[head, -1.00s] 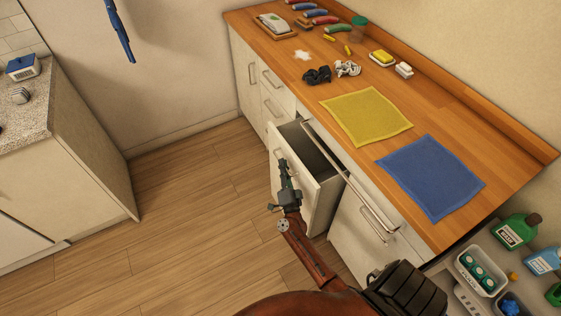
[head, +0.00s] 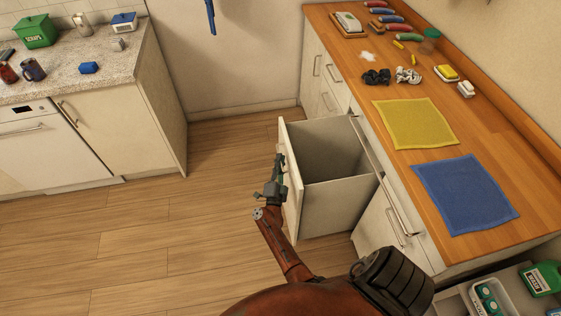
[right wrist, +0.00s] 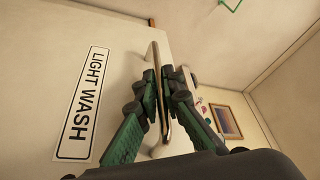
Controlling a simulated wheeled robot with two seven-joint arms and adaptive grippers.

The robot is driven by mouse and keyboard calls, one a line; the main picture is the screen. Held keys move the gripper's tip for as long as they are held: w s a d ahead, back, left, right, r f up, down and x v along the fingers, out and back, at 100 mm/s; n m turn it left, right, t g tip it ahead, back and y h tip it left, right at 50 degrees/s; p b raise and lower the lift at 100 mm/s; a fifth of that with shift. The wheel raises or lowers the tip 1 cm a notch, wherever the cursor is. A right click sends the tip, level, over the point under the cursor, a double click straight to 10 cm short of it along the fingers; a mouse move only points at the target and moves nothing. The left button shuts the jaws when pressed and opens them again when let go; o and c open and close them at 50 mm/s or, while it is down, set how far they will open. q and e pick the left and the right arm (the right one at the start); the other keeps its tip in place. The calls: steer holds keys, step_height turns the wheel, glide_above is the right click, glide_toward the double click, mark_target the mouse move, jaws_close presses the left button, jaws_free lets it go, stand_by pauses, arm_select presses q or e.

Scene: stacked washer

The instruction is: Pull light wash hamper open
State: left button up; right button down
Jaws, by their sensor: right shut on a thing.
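The light wash hamper (head: 335,200) is a white pull-out bin under the wooden counter. It stands well out from the cabinet, and its empty-looking inside shows from above. In the right wrist view its front panel carries a "LIGHT WASH" label (right wrist: 83,105) beside a metal bar handle (right wrist: 158,95). My right gripper (head: 278,165) is at the outer face of the hamper front. In the right wrist view its green and black fingers (right wrist: 167,80) are shut around the handle. My left gripper is not in view.
The counter (head: 485,130) holds a yellow cloth (head: 415,123), a blue cloth (head: 465,193) and several small items. Open wood floor (head: 150,230) lies left of the hamper. A granite-topped unit (head: 110,70) stands at the far left.

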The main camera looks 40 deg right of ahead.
stand_by(0.3)
steer(key=c, duration=2.3)
jaws_free()
steer(key=shift+c, duration=0.2)
